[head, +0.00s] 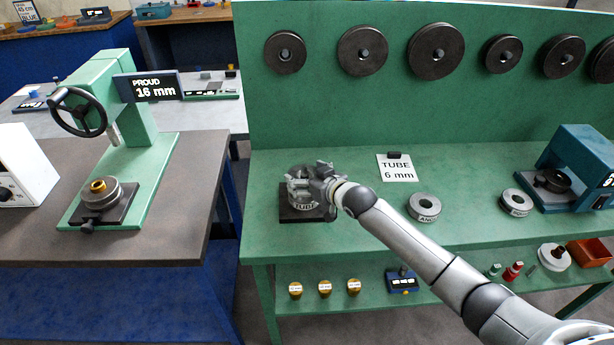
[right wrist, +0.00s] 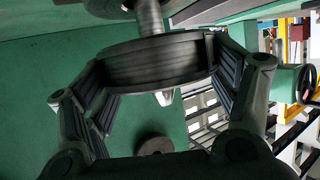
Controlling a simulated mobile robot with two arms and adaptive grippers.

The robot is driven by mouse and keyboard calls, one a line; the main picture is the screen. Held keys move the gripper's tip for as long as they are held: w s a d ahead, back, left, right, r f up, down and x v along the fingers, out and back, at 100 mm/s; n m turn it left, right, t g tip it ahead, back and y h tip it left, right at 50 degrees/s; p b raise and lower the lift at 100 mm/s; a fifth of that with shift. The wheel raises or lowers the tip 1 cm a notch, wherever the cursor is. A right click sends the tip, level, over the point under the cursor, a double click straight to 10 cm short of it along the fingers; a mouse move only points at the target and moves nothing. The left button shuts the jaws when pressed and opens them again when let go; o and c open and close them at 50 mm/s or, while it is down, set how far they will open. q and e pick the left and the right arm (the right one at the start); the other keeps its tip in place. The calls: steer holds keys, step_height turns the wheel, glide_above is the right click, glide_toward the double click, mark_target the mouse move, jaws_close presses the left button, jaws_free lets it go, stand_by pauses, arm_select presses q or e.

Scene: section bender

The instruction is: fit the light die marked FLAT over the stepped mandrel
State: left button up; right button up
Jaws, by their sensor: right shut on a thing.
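My right gripper (head: 308,186) is shut on a light grey ring die (head: 304,206), whose label seems to read TUBE. The die is at a dark square base (head: 287,215) on the green bench; whether it rests there is hidden by my fingers. In the right wrist view the fingers grip the rim of a thick, dark-looking ring (right wrist: 155,62). A metal shaft (right wrist: 149,16) shows just above it, with a dark disc beyond. No label reading FLAT is legible, and I cannot tell for sure which part is the stepped mandrel. My left gripper is not in view.
Two light ring dies lie to the right, one marked ANGLE (head: 424,207), one unreadable (head: 516,202). A TUBE 6 mm card (head: 396,172) stands behind. A blue machine (head: 580,160) stands far right. A green press (head: 112,150) stands left. Dark discs hang on the panel.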

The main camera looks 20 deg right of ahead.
steer(key=shift+f+b, duration=1)
steer(key=shift+f, duration=0.5)
steer(key=o, duration=1.3)
steer(key=shift+c, duration=0.2)
steer(key=shift+f, duration=0.15)
steer(key=v, duration=1.2)
steer(key=shift+d, duration=0.1)
